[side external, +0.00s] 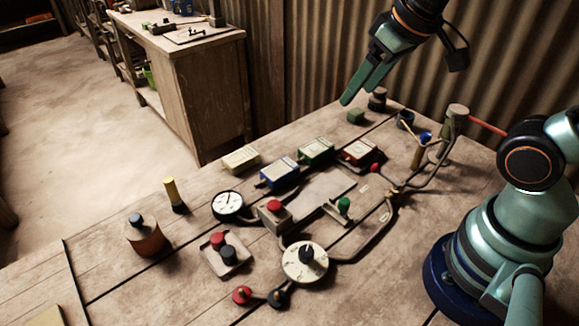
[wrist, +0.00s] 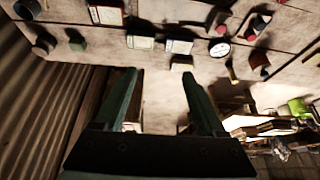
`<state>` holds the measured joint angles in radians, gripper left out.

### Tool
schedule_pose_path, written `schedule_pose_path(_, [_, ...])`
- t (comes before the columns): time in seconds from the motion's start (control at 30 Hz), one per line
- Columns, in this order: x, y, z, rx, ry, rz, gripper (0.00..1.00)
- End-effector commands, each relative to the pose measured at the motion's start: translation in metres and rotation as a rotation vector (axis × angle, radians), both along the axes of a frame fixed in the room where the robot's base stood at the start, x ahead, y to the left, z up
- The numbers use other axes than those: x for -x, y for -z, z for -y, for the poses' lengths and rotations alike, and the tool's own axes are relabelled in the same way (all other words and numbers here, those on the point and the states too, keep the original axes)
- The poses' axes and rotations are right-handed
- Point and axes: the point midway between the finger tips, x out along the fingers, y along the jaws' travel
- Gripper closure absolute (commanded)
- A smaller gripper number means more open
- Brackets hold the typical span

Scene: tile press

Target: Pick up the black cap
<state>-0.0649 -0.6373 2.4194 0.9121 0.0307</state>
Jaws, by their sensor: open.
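In the side view a black cap (side external: 228,255) sits beside a red cap (side external: 218,240) on a small square tray (side external: 240,266) at the front left of the bench. I cannot pick the black cap out with certainty in the wrist view. My gripper (side external: 357,92) is open and empty, high over the back of the bench, far to the upper right of the cap. Its two fingers (wrist: 160,88) show apart in the wrist view, with nothing between them.
A gauge (side external: 228,204), a red-button box (side external: 274,215) and a dial (side external: 305,262) stand near the tray. A brown jar (side external: 146,238) and a yellow-topped cylinder (side external: 173,194) stand to its left. Several coloured boxes and a dark cylinder (side external: 378,99) stand farther back.

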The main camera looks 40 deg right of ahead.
Motion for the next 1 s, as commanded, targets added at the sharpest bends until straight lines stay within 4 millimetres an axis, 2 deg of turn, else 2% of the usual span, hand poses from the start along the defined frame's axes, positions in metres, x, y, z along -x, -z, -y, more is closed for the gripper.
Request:
schedule_pose_path(0.27, [-0.040, 0.011, -0.077, -0.010, -0.123, -0.153, 0.28])
schedule_pose_path(0.5, [-0.059, 0.041, -0.158, 0.016, -0.217, -0.278, 0.28])
schedule_pose_path(0.7, [-0.058, 0.081, -0.226, 0.059, -0.287, -0.370, 0.28])
schedule_pose_path(0.8, [-0.053, 0.099, -0.252, 0.080, -0.312, -0.403, 0.28])
schedule_pose_path(1.0, [-0.045, 0.119, -0.277, 0.103, -0.335, -0.435, 0.28])
